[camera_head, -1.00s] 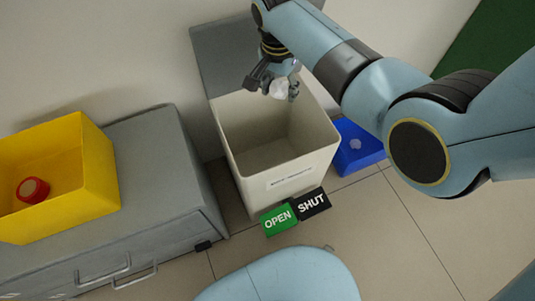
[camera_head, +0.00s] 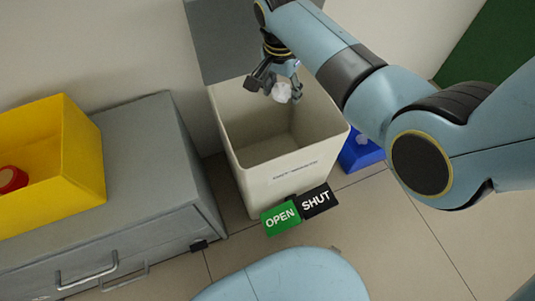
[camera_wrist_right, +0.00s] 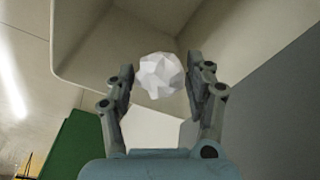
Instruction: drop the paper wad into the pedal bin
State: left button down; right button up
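The white paper wad (camera_head: 281,92) is over the mouth of the cream pedal bin (camera_head: 290,183). The bin's grey lid (camera_head: 225,42) stands open at the back. My right gripper (camera_head: 277,86) is above the bin opening. In the right wrist view the wad (camera_wrist_right: 161,76) is between the fingertips of my right gripper (camera_wrist_right: 161,84), with thin gaps beside it, so the fingers look open around it. The green OPEN pedal (camera_head: 280,218) and black SHUT pedal (camera_head: 317,201) are at the bin's front foot. My left gripper is out of view.
A grey drawer cabinet (camera_head: 150,150) stands left of the bin, with a yellow box (camera_head: 80,160) on it holding a red round object (camera_head: 12,179). A blue container (camera_head: 360,152) is right of the bin. Tiled floor lies clear in front.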

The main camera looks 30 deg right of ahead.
jog(key=o, duration=0.4)
jog(key=r, duration=0.4)
jog(key=a+r, duration=0.1)
jog(key=r, duration=0.7)
jog(key=shift+s+a, duration=0.15)
jog(key=shift+s, duration=0.2)
jog(key=shift+f, duration=0.1)
